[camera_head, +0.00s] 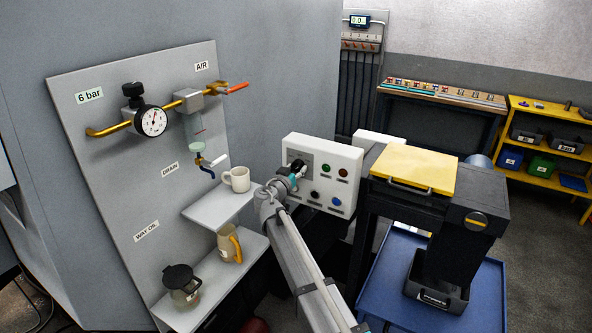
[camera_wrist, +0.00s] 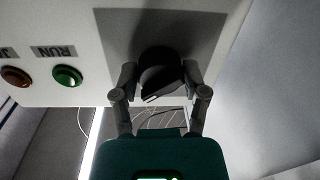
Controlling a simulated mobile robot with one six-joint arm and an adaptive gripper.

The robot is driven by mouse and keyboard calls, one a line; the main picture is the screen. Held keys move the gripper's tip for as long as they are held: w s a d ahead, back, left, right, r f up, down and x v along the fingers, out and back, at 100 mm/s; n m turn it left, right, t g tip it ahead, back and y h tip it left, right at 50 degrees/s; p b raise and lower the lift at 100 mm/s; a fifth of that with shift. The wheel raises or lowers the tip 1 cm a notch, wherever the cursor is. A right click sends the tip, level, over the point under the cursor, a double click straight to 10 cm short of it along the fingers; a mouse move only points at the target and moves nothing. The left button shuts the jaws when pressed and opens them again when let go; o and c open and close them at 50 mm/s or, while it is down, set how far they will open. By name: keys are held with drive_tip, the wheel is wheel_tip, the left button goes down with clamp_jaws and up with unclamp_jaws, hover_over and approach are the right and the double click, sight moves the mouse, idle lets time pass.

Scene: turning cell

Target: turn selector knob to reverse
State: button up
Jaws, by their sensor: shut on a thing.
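The black selector knob (camera_wrist: 160,72) sits on a grey plate on the white control box (camera_head: 345,160). In the wrist view a pale mark shows on the knob's lower edge, pointing down and slightly left. My gripper (camera_wrist: 161,88) has one finger on each side of the knob and is shut on it. In the head view my gripper (camera_head: 293,177) reaches the left part of the box and covers most of the knob. I cannot read any position labels around the knob.
A green RUN button (camera_wrist: 67,76) and a red button (camera_wrist: 15,77) are beside the knob. A shelf with a white mug (camera_head: 237,179) is left of my arm. A black machine with a yellow lid (camera_head: 413,168) stands to the right.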

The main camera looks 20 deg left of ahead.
drive_tip(key=shift+n, duration=0.4)
drive_tip(key=n, duration=0.3)
drive_tip(key=shift+r+n+p, duration=0.1)
drive_tip(key=shift+n+p, duration=0.2)
drive_tip(key=n, duration=0.5)
drive_tip(key=shift+d+g+p, duration=0.1)
drive_tip(key=shift+g+p, duration=0.2)
drive_tip(key=n, duration=0.5)
drive_tip(key=shift+w+r+h, duration=0.1)
drive_tip(key=shift+r+h, duration=0.05)
drive_tip(key=shift+h, duration=0.25)
drive_tip(key=shift+n, duration=2.4)
drive_tip(key=o, duration=1.1)
drive_tip(key=shift+o, duration=0.2)
drive_tip(key=shift+m, duration=0.3)
